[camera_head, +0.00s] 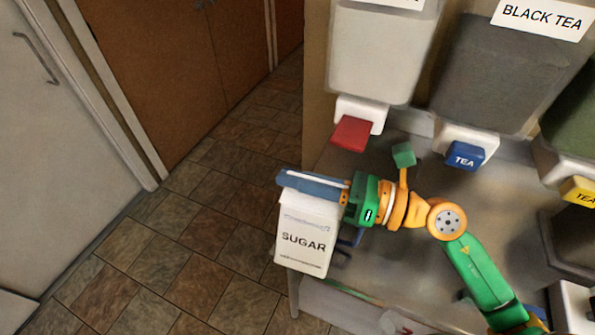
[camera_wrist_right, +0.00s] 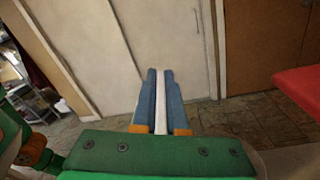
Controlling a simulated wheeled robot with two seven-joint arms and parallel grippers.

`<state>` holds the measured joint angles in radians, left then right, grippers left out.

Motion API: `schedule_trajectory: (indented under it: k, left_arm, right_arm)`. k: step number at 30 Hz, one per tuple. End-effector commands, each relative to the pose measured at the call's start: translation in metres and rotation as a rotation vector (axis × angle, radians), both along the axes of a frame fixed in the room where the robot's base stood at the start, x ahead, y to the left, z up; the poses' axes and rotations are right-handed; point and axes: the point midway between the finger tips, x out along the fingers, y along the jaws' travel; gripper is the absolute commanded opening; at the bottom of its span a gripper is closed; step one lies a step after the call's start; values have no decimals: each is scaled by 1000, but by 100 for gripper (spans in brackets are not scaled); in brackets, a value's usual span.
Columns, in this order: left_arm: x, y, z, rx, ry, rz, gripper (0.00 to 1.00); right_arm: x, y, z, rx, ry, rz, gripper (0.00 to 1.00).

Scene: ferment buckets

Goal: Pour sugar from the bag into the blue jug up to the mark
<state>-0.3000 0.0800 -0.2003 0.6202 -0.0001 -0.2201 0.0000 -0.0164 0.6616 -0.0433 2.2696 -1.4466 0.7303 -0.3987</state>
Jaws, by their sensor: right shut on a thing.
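The white sugar bag (camera_head: 303,240), lettered SUGAR, hangs upright or nearly so at the left end of the counter in the head view. My right gripper (camera_head: 312,186) is shut on its top edge, with blue fingers on either side of a thin white strip. In the right wrist view, the fingers of my right gripper (camera_wrist_right: 156,100) also close on this white strip. No blue jug can be made out; a small dark blue shape shows just right of the bag, mostly hidden. My left gripper is not in view.
Dispensers with a red tap (camera_head: 352,133), a blue TEA tap (camera_head: 464,155) and a yellow tap (camera_head: 579,190) stand along the back of the grey counter (camera_head: 400,270). Open tiled floor (camera_head: 160,250) lies to the left, before brown doors (camera_head: 190,60).

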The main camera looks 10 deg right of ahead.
Motion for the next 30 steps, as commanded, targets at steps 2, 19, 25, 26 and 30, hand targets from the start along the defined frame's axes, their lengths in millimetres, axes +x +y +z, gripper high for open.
schedule_trajectory:
  k: [2,19,25,26,30]
  left_arm:
    - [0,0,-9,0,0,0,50]
    - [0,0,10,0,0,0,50]
    - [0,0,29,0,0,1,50]
    - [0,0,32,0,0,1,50]
    - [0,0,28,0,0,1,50]
  right_arm:
    - [0,0,-11,11,16,-1,0]
    - [2,-1,-53,330,581,-2,0]
    - [5,-3,-61,465,833,-1,0]
    - [5,-3,-62,484,866,0,0]
    - [5,-3,-68,498,886,0,0]
